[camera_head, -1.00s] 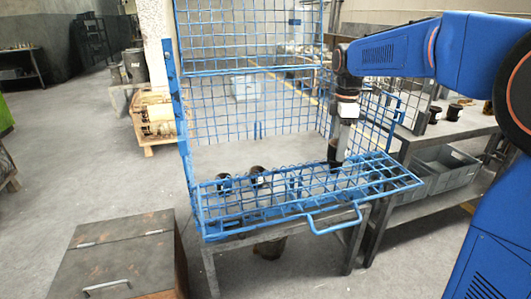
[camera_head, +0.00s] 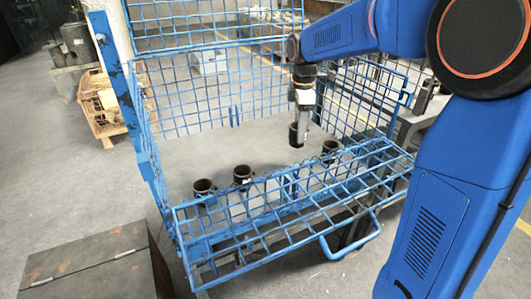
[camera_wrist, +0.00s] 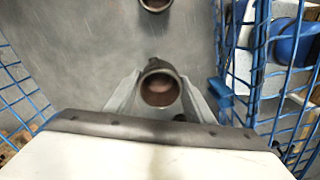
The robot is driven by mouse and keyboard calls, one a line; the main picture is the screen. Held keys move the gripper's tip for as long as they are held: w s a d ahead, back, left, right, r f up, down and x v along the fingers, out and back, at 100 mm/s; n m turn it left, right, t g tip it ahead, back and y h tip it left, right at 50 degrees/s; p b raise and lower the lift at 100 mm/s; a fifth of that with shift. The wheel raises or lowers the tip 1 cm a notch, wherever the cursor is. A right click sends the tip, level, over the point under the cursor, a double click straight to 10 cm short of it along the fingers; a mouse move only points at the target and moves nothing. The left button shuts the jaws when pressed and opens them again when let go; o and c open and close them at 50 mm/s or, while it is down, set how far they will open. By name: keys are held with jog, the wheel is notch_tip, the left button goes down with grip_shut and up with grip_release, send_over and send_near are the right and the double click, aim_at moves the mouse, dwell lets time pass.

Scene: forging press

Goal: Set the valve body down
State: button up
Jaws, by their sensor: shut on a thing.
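The valve body (camera_head: 294,134) is a dark, short cylinder with an open top. My gripper (camera_head: 303,138) is shut on it and holds it above the inside of the blue wire cage. In the wrist view it shows as a brown-rimmed cup (camera_wrist: 160,88) between my two grey fingers (camera_wrist: 160,100). Its underside is hidden in that view. Three similar dark bodies stand inside the cage: one at left (camera_head: 204,188), one near the middle (camera_head: 242,175) and one at right (camera_head: 330,148). The held body is above and left of the right one in the picture.
The cage's folded front mesh (camera_head: 290,205) lies before the bodies; tall mesh walls (camera_head: 215,90) rise behind and at the sides. In the wrist view, mesh (camera_wrist: 262,60) is close at right. A metal box (camera_head: 90,265) stands front left. Bare grey floor shows between the cage's bodies.

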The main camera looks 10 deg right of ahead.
jog(key=shift+f, duration=4.75)
jog(key=shift+f, duration=0.1)
jog(key=o, duration=1.4)
jog(key=shift+c, duration=0.2)
notch_tip(320, 180, up, 12)
jog(key=shift+s, duration=0.1)
